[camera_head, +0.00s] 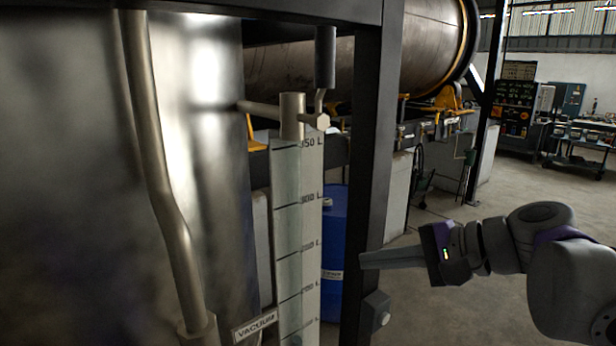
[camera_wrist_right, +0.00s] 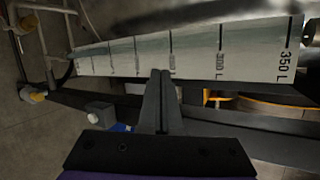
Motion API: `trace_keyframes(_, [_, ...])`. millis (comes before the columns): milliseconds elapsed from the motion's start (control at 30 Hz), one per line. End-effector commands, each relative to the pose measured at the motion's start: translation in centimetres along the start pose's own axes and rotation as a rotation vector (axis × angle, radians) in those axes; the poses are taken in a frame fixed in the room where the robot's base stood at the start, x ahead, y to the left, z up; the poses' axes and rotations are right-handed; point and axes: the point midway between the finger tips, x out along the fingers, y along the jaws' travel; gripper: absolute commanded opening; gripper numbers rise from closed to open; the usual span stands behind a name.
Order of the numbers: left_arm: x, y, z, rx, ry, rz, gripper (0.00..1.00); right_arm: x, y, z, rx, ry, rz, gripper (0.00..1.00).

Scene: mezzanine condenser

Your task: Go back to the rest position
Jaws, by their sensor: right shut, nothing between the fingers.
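My right gripper (camera_head: 366,262) comes in from the right in the head view. Its fingers point left, towards the dark upright post (camera_head: 369,190) and the sight glass (camera_head: 298,230) with its litre marks. In the right wrist view the fingers (camera_wrist_right: 160,75) are together and empty. There they overlap the lower edge of the marked sight glass (camera_wrist_right: 195,50); I cannot tell whether they touch anything. My left gripper is not in view.
A large shiny metal tank (camera_head: 205,170) with a bent pipe (camera_head: 165,190) fills the left. A small VACUUM plate (camera_head: 255,326) sits low beside the sight glass. A blue drum (camera_head: 334,250) stands behind the post. Open floor (camera_head: 540,190) lies at the right.

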Motion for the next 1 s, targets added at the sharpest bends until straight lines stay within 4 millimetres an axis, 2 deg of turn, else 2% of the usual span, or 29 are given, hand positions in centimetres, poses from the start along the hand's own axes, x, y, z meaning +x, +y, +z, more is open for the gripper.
trace_keyframes(33, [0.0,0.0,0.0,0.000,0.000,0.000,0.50,1.4,3.7,0.0,-0.069,0.030,0.077,0.00])
trace_keyframes(100, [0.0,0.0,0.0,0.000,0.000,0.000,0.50,2.9,8.9,-0.5,-0.180,0.080,0.191,0.00])
trace_keyframes(167, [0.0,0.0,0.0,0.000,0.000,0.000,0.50,3.9,13.5,-1.0,-0.285,0.119,0.289,0.00])
trace_keyframes(200, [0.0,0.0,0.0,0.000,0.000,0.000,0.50,4.5,16.5,-1.3,-0.359,0.144,0.354,0.00])
trace_keyframes(267, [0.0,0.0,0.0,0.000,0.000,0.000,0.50,5.0,21.0,-1.8,-0.477,0.179,0.451,0.00])
trace_keyframes(300, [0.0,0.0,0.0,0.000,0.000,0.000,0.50,5.2,23.9,-2.2,-0.559,0.201,0.514,0.00])
trace_keyframes(400, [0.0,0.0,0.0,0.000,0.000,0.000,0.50,5.4,30.2,-3.1,-0.756,0.246,0.656,0.00])
trace_keyframes(500, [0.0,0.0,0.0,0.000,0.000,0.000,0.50,5.2,34.9,-3.8,-0.923,0.278,0.766,0.00])
trace_keyframes(600, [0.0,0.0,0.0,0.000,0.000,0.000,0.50,4.9,37.6,-4.3,-1.033,0.298,0.837,0.00])
trace_keyframes(700, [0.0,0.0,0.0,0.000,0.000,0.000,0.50,4.7,38.7,-4.6,-1.080,0.306,0.868,0.00])
trace_keyframes(1000, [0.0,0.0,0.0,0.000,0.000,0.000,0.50,4.7,38.7,-4.6,-1.085,0.307,0.873,0.00])
